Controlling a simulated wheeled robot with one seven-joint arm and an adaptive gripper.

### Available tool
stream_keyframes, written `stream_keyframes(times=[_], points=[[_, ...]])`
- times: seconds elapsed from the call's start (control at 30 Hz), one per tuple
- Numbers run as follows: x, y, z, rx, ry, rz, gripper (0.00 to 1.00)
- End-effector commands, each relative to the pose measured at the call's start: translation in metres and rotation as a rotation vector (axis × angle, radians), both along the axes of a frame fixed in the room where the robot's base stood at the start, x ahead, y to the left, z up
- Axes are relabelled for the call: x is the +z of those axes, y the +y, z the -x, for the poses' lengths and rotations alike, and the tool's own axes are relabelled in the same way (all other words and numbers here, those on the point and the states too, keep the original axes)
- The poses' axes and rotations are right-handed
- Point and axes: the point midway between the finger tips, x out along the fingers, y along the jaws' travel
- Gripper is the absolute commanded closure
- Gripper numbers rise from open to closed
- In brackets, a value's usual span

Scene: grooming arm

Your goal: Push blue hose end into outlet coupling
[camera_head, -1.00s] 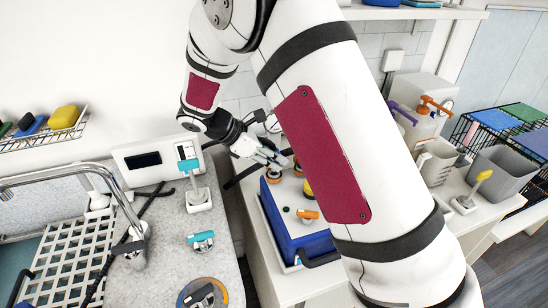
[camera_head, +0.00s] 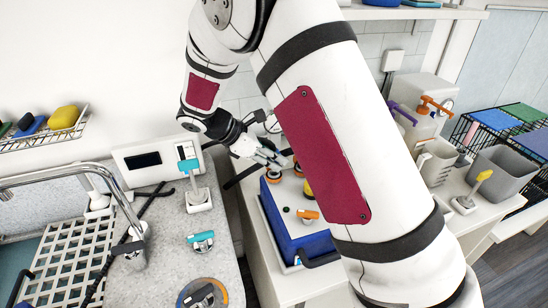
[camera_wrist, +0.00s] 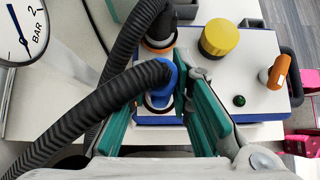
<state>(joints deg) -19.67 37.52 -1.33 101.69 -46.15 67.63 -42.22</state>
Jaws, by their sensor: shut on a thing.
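In the wrist view my gripper (camera_wrist: 160,120) is shut on the blue hose end (camera_wrist: 166,76), a blue cuff on a black ribbed hose (camera_wrist: 90,108). The blue end sits over a pale ring with an orange-brown rim, the coupling (camera_wrist: 158,103), on the white top of a blue-sided unit (camera_wrist: 240,90). I cannot tell how deep the end sits in it. A second black hose (camera_wrist: 135,30) meets another orange-ringed coupling (camera_wrist: 160,42) just beyond. In the head view my gripper (camera_head: 270,158) is over the back of the unit (camera_head: 290,235); my arm hides part of it.
A yellow cap (camera_wrist: 219,38), an orange fitting (camera_wrist: 278,72) and a green button (camera_wrist: 239,100) are on the unit's top. A pressure gauge (camera_wrist: 22,30) is at the upper left. The grey counter (camera_head: 160,240) holds a teal-topped stand (camera_head: 198,190) and a teal fitting (camera_head: 200,240).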

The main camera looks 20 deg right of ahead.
Motion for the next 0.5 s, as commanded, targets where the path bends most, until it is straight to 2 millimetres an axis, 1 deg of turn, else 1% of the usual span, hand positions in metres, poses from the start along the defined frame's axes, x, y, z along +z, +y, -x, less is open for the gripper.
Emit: stream_keyframes(times=[0.5], points=[[-0.011, 0.000, 0.000, 0.000, 0.000, 0.000, 1.00]])
